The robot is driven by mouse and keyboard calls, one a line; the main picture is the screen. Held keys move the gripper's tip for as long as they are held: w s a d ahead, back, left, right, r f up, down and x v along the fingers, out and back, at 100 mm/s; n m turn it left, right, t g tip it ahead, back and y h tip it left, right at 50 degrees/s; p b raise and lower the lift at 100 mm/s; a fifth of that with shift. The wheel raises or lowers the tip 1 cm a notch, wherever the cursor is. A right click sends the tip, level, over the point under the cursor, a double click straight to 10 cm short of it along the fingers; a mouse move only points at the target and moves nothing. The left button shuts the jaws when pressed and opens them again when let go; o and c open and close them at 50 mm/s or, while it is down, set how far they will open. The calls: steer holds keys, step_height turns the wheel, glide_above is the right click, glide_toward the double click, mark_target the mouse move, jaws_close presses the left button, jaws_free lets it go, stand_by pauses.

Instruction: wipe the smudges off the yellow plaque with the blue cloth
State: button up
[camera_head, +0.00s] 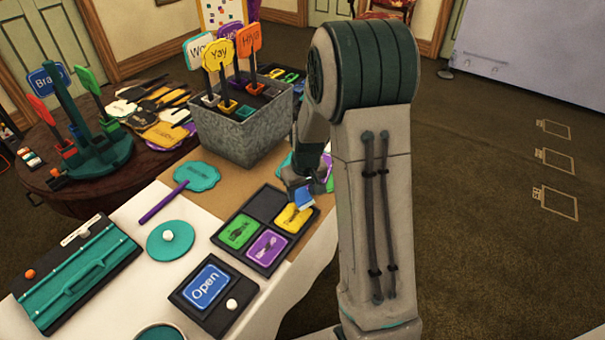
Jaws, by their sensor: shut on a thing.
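The yellow plaque (291,220) lies in the right compartment of a dark divided tray (226,244), with dark marks on its face. The blue cloth (305,199) is at the end of my gripper (305,192), at the upper right edge of the yellow plaque. My gripper is shut on the cloth. Whether the cloth touches the plaque I cannot tell. My arm hides part of the gripper and the table to the right.
The tray also holds a green plaque (239,231) and a purple plaque (267,247). A blue "Open" sign (209,286) lies in front. A grey box (238,137) of signs stands behind. A teal paddle (196,176) and teal disc (170,240) lie left.

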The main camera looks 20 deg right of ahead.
steer(key=shift+r+p, duration=1.25)
steer(key=shift+r, duration=1.05)
